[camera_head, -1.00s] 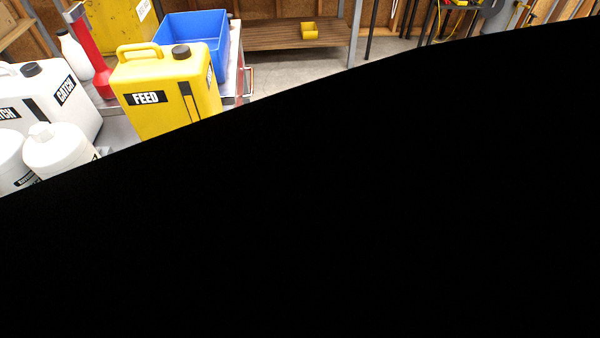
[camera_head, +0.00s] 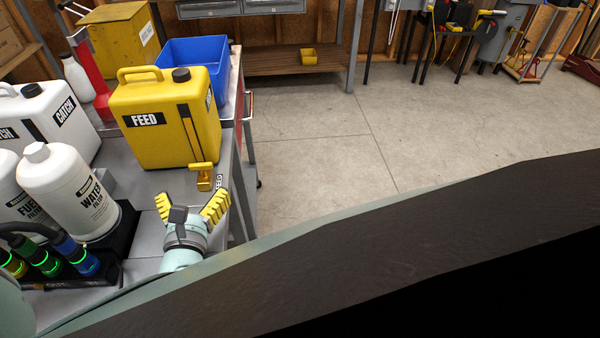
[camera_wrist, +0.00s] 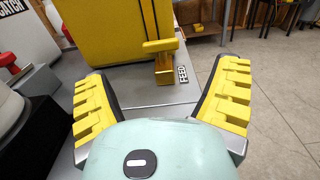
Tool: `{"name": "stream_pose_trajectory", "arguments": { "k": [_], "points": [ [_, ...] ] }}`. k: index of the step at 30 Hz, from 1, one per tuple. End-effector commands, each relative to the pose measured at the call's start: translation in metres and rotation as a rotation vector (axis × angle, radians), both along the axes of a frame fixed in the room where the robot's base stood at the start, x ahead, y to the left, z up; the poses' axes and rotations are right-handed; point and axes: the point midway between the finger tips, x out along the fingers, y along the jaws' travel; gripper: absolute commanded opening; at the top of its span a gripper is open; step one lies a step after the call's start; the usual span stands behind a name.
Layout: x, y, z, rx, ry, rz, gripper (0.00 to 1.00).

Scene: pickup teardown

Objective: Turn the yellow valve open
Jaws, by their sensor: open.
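The yellow valve (camera_head: 203,175) stands on the metal bench top in front of the yellow FEED jug (camera_head: 160,120). It has a post with a T-shaped handle across its top, and a FEED label lies beside it. My gripper (camera_head: 190,202) is open, with yellow ridged fingers spread wide, a little short of the valve. In the wrist view the valve (camera_wrist: 164,62) sits ahead between the two fingers, right of centre, apart from both. The gripper (camera_wrist: 162,100) holds nothing.
White bottles (camera_head: 68,190) and a white CATCH jug (camera_head: 50,118) stand at the left. A rack with green-lit connectors (camera_head: 48,263) is at lower left. A blue bin (camera_head: 195,62) is behind the FEED jug. Open floor (camera_head: 320,150) lies right of the bench. My own arm blocks the lower right.

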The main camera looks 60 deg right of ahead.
Motion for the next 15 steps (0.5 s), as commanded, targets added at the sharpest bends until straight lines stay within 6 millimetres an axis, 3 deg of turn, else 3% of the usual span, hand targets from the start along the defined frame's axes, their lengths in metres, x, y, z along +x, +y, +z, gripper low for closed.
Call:
{"name": "stream_pose_trajectory", "arguments": {
  "k": [15],
  "points": [
    [0.045, -0.057, 0.000, -0.001, 0.001, -0.006, 0.87]
  ]
}}
